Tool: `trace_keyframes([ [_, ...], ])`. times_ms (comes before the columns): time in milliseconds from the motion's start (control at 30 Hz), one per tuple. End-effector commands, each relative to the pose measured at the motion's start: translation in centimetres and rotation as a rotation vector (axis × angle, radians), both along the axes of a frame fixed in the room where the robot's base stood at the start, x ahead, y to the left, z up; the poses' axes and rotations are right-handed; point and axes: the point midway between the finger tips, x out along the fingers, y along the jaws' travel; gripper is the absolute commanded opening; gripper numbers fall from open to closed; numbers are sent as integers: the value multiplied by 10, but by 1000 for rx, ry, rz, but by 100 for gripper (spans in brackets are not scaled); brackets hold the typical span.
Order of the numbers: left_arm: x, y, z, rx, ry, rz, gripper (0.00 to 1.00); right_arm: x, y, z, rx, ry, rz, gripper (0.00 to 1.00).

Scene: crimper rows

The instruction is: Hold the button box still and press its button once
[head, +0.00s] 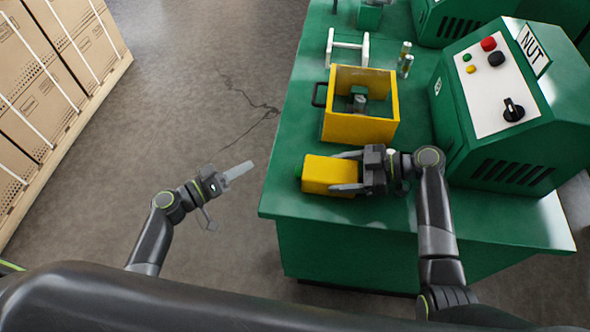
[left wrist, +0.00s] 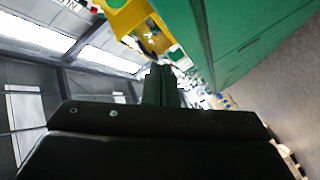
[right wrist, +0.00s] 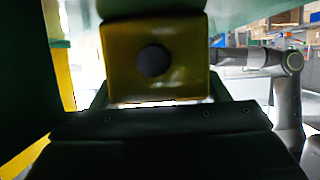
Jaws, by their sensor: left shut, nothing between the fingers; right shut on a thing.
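The yellow button box (head: 322,174) lies at the near left corner of the green bench top, with a green button (head: 298,168) on its left end. My right gripper (head: 335,171) is shut on the box from the right, one finger along each side. In the right wrist view the box (right wrist: 125,80) fills the space between the fingers and shows a dark round spot on its near face. My left gripper (head: 240,172) is shut and empty, left of the bench edge and apart from the button, pointing towards it. Its closed fingers (left wrist: 163,85) show in the left wrist view.
A yellow open-topped fixture (head: 360,129) stands on the bench just behind the box. A green machine (head: 500,100) labelled NUT stands at the right. Stacked cartons (head: 50,70) on a pallet are far left. The floor between is clear.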

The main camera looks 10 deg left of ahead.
Motion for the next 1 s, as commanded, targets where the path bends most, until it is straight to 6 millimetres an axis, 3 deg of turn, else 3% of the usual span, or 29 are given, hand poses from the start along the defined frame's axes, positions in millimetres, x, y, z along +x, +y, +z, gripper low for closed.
trace_keyframes([
  [467, 0, -9, 0, -4, 0, 0, 0, 0, 0, -1, -1, 2, -1, 41],
  [1000, 0, -77, 0, -3, 1, 2, 0, 0, 0, -1, -1, 2, -1, 41],
])
